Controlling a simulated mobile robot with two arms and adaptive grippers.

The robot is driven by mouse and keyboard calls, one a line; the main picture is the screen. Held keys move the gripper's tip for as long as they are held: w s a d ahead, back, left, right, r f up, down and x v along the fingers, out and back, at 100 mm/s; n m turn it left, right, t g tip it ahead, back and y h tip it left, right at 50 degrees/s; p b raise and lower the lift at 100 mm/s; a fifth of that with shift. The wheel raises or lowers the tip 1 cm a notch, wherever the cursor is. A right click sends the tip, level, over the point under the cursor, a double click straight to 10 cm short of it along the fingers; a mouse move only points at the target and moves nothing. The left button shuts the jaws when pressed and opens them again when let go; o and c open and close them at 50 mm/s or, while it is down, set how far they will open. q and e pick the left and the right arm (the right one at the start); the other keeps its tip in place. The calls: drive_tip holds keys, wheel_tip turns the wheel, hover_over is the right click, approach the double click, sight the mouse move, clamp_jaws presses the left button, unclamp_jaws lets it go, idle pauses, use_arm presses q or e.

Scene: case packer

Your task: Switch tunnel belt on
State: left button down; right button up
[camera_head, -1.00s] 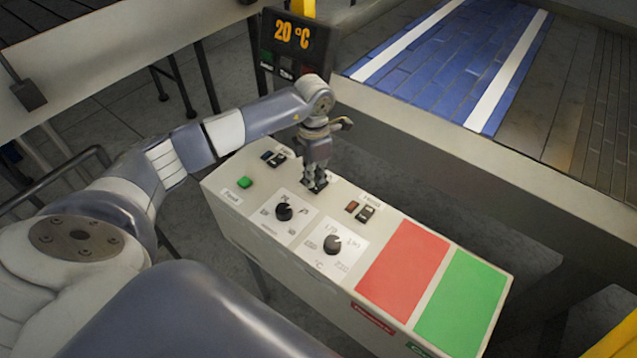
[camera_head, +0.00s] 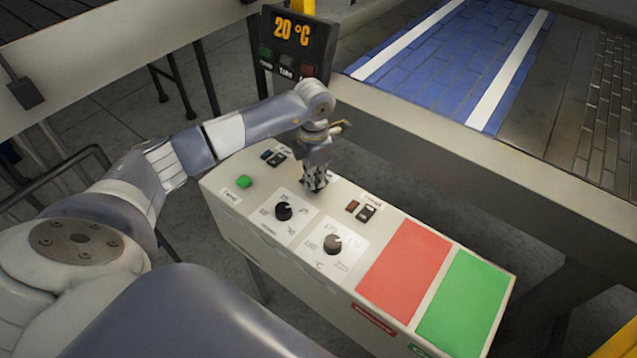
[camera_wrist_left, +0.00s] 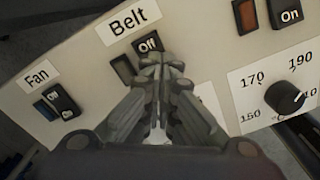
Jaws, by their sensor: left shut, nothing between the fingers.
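The belt switch (camera_wrist_left: 148,45) sits under a white "Belt" label (camera_wrist_left: 128,20) on the control panel. Its black rocker reads "Off", and a dark reddish-brown indicator (camera_wrist_left: 122,70) beside it looks unlit. My left gripper (camera_head: 315,185) is shut and empty, pointing down at the panel. In the left wrist view its fingertips (camera_wrist_left: 162,62) overlap the lower edge of the belt switch. I cannot tell whether they touch it. In the head view the gripper hides this switch. My right gripper is not in view.
The fan switch (camera_head: 272,157) and a green button (camera_head: 244,182) lie left of the gripper. A 20 °C display (camera_head: 295,45) stands behind, with a blue belt (camera_head: 450,60).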

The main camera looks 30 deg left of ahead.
use_arm(q)
drive_tip(key=shift+s+f+b, duration=0.1)
drive_tip(key=shift+f+b, duration=0.2)
drive_tip(key=shift+f, duration=0.1)
drive_tip(key=shift+r, duration=0.15)
drive_tip(key=shift+r+p, duration=0.7)
drive_tip(key=shift+r, duration=0.15)
drive_tip(key=shift+r+p, duration=1.4)
drive_tip(key=shift+r, duration=1.15)
